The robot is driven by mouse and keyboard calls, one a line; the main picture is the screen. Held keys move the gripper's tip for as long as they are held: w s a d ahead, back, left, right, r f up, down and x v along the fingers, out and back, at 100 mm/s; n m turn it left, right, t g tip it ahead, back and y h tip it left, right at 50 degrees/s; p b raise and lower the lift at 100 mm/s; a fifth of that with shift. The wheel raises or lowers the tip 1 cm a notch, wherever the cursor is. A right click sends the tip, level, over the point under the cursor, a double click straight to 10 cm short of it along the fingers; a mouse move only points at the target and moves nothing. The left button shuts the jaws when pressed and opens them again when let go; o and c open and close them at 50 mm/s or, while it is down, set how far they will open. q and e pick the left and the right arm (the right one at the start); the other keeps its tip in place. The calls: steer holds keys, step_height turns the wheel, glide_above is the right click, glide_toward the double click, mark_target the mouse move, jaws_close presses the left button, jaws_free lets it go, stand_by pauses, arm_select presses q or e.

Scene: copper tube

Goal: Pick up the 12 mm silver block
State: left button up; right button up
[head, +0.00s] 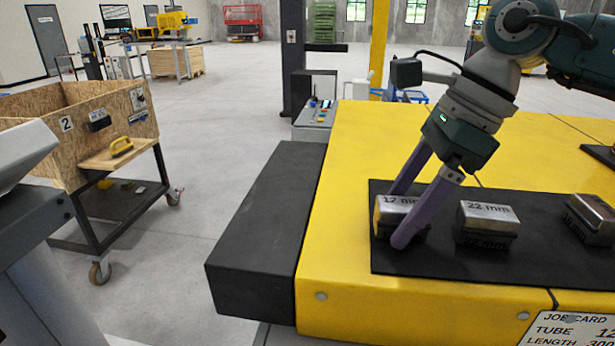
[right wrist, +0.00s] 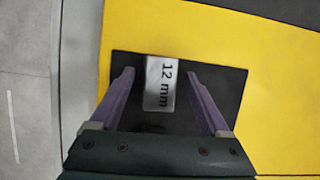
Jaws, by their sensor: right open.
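The 12 mm silver block (head: 388,213) sits on a black mat (head: 440,262) on the yellow machine top. Its label reads "12 mm" in the right wrist view, where the block (right wrist: 160,84) lies between the two purple fingers. My right gripper (head: 396,219) is open, with one finger in front of the block and one behind it in the head view. In the right wrist view my right gripper (right wrist: 161,74) shows a gap on each side of the block. The near finger hides part of the block in the head view. My left gripper is not in view.
A 22 mm block (head: 487,218) stands to the right on the same mat, and another silver block (head: 592,215) is farther right. A job card (head: 570,330) is on the front face.

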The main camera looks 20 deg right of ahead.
steer(key=shift+f, duration=0.1)
steer(key=shift+c, duration=0.3)
jaws_close()
stand_by(1.0)
